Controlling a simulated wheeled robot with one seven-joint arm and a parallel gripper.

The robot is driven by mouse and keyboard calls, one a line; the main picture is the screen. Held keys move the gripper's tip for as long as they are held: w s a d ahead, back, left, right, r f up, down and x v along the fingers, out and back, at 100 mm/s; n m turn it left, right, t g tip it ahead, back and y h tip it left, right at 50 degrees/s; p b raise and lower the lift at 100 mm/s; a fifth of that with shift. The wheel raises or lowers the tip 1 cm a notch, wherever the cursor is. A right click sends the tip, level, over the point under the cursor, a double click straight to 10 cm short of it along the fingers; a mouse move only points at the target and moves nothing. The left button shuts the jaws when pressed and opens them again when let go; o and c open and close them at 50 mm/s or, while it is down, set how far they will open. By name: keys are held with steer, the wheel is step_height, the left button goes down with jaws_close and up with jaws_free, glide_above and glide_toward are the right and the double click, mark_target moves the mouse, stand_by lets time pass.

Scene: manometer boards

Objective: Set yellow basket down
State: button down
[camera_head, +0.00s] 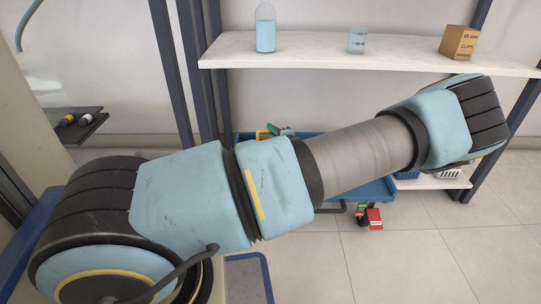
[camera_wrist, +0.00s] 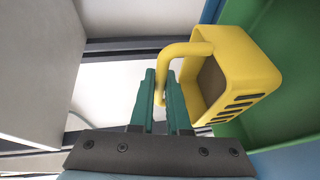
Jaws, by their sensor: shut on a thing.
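The yellow basket (camera_wrist: 243,64) is in the upper right of the wrist view, with slots in one side and a brown inside face. It appears tilted in this view. My gripper (camera_wrist: 162,82) has teal fingers, closed around the basket's yellow handle (camera_wrist: 185,49). The basket's body is to the right of the fingers, beside a green surface (camera_wrist: 288,55). Whether the basket touches that surface I cannot tell. In the head view my arm crosses the picture, and I cannot make out the gripper clearly.
A white shelf (camera_head: 300,50) holds a bottle of blue liquid (camera_head: 265,30), a beaker (camera_head: 357,40) and a cardboard box (camera_head: 459,43). A blue surface (camera_head: 375,191) shows behind my arm, with a red object (camera_head: 374,218) below. Open tiled floor (camera_head: 440,255) lies at lower right.

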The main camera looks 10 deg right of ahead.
step_height(320, 180, down, 6)
steer(key=b, duration=0.3)
steer(key=shift+f, duration=0.2)
steer(key=shift+r, duration=0.1)
steer(key=c, duration=0.9)
jaws_free()
